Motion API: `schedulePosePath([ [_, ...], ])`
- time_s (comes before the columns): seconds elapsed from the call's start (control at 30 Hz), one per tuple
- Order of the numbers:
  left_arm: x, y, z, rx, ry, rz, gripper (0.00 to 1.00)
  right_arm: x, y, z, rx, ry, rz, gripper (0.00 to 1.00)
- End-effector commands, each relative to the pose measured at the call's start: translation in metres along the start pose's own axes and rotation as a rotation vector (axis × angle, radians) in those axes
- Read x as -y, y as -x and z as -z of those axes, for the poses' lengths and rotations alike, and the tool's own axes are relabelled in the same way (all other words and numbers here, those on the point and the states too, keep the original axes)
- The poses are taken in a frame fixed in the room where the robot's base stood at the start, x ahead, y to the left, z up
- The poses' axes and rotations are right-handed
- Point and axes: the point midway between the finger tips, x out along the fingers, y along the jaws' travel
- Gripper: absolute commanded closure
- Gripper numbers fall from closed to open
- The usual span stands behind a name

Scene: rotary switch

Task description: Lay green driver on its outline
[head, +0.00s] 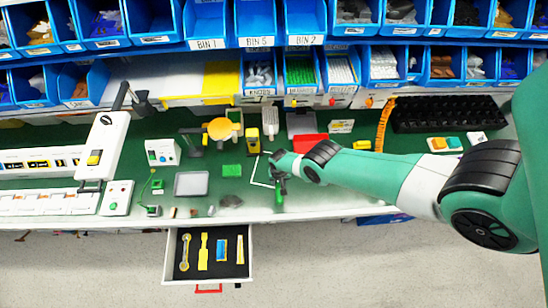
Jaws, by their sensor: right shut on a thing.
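My right arm reaches in from the right, and its gripper (279,182) is over the front part of the green bench mat. It is shut on the green driver (280,196), which shows as a small green upright shape under the gripper. The gripper hides part of the driver. A white outline (254,170) is drawn on the mat just left of the gripper, and its right side is partly covered by the gripper. I cannot tell whether the driver touches the mat. My left gripper is not in view.
An open drawer (172,259) with yellow and blue tools in dark foam juts out below the bench edge. A grey tray (191,184) and a green block (232,171) lie left of the outline. A red box (310,143) stands behind the arm. Blue bins line the back.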

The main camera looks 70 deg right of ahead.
Motion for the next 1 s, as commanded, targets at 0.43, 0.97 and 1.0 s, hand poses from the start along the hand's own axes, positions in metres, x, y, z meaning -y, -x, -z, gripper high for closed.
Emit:
schedulePosePath([
  [0.43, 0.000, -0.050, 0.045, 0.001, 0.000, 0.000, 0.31, -0.021, 0.028, -0.058, 0.000, 0.001, 0.000, 1.00],
  [0.97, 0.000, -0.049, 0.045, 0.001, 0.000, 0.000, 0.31, -0.021, 0.026, -0.058, -0.001, -0.046, 0.001, 1.00],
  [1.0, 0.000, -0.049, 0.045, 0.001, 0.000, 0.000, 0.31, -0.021, 0.026, -0.058, -0.001, -0.072, 0.001, 1.00],
])
